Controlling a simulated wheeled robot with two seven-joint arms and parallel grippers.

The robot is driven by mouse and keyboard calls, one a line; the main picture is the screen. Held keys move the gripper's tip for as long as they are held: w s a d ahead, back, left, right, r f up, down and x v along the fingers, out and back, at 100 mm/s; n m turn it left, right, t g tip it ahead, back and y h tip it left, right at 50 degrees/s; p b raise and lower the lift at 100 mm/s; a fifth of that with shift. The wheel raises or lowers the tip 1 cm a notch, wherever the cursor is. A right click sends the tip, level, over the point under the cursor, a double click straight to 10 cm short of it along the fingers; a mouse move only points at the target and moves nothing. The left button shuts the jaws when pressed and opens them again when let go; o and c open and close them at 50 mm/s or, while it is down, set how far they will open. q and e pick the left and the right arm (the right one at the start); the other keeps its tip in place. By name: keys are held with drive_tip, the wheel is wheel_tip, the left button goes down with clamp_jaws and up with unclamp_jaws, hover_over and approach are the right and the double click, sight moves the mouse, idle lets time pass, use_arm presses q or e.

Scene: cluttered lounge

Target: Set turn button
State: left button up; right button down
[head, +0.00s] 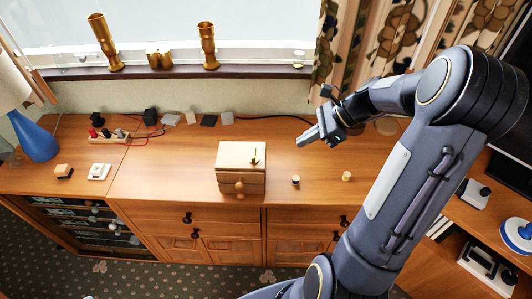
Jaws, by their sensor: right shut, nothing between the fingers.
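A small light wooden box (228,157) sits on the wooden cabinet top near the middle of the head view. A small wooden knob-like piece (240,188) is on its front face; it may be the turn button, but its exact angle is too small to tell. A thin upright piece (254,156) with a dark shadow stands on the lid. My right gripper (304,139) is shut and empty. Its tips point left, above the cabinet top, to the right of the box and apart from it. My left gripper is not in view.
Two small pegs, one dark-topped (295,180) and one pale (347,176), stand right of the box. A blue lamp (37,137), a power strip (108,137) and a white switch block (99,172) are at the left. Brass vases (208,47) line the sill.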

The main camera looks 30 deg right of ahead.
approach(256, 160)
wheel_tip(256, 160, down, 3)
drive_tip(key=shift+w+a+f+p, duration=0.1)
drive_tip(key=shift+w+a+p, duration=0.15)
drive_tip(key=shift+a, duration=0.4)
drive_tip(key=shift+w+a+f+p, duration=0.1)
drive_tip(key=shift+w+a+p, duration=0.15)
drive_tip(key=shift+a, duration=0.35)
drive_tip(key=shift+w+a+f+p, duration=0.1)
drive_tip(key=shift+w+a+p, duration=0.15)
drive_tip(key=shift+a, duration=0.4)
drive_tip(key=shift+w+a, duration=0.1)
